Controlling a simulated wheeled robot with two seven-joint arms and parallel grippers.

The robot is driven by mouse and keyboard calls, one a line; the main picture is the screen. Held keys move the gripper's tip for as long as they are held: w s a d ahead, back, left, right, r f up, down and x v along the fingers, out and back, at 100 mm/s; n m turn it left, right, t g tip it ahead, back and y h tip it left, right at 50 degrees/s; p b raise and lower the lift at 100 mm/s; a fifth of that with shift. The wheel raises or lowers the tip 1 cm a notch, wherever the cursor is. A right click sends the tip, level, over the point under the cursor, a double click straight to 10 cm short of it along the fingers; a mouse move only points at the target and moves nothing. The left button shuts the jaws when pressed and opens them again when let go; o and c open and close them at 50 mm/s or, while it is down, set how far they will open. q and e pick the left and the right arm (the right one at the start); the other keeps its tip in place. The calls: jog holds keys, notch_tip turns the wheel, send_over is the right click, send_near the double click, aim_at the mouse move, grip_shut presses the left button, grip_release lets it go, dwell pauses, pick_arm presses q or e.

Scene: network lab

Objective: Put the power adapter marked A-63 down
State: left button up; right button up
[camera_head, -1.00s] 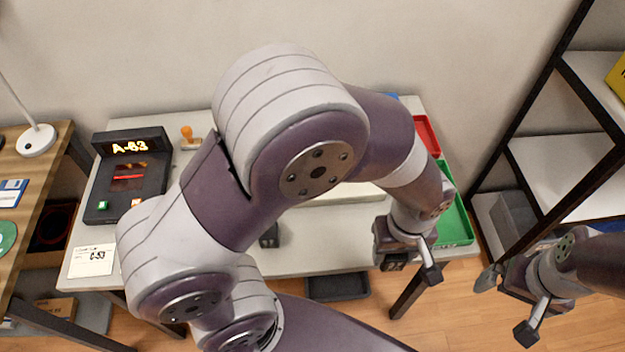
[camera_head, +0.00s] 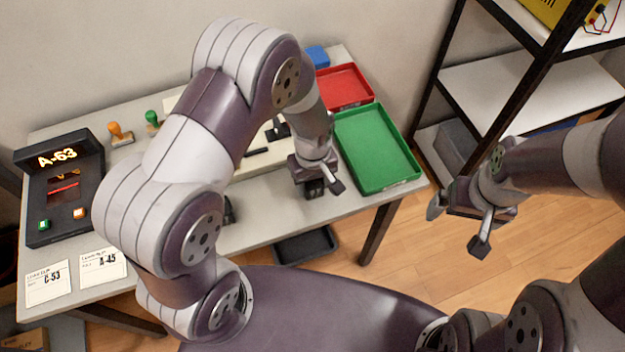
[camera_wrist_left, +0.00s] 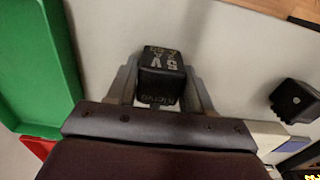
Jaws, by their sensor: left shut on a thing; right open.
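My left gripper (camera_head: 318,184) is shut on a black power adapter (camera_wrist_left: 162,62), over the table's right part beside the green tray. In the left wrist view the block sits between the two fingers (camera_wrist_left: 160,92), its printing showing "5V". I cannot read an A-63 mark on it; I cannot tell whether it touches the table. The black display device (camera_head: 60,190) at the table's left shows "A-63" in lit characters. My right gripper (camera_head: 457,226) is open and empty, over the floor right of the table.
A green tray (camera_head: 375,148) and a red tray (camera_head: 343,87) are at the table's right end. Another black block (camera_wrist_left: 296,100) stands apart on the table. Cards marked C-53 (camera_head: 48,286) and A-45 (camera_head: 104,266) lie front left. A shelf (camera_head: 530,90) stands right.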

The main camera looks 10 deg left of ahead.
pick_arm(q)
jog(key=shift+f, duration=0.15)
jog(key=o, duration=1.2)
jog(key=shift+c, duration=0.2)
notch_tip(320, 180, up, 12)
jog(key=s+a+r+m+t, duration=0.1)
jog(key=s+a+r+m, duration=0.2)
jog(key=s+a+m, duration=0.4)
jog(key=shift+s+a+p, duration=0.35)
jog(key=shift+s+a, duration=0.05)
jog(key=shift+s, duration=0.15)
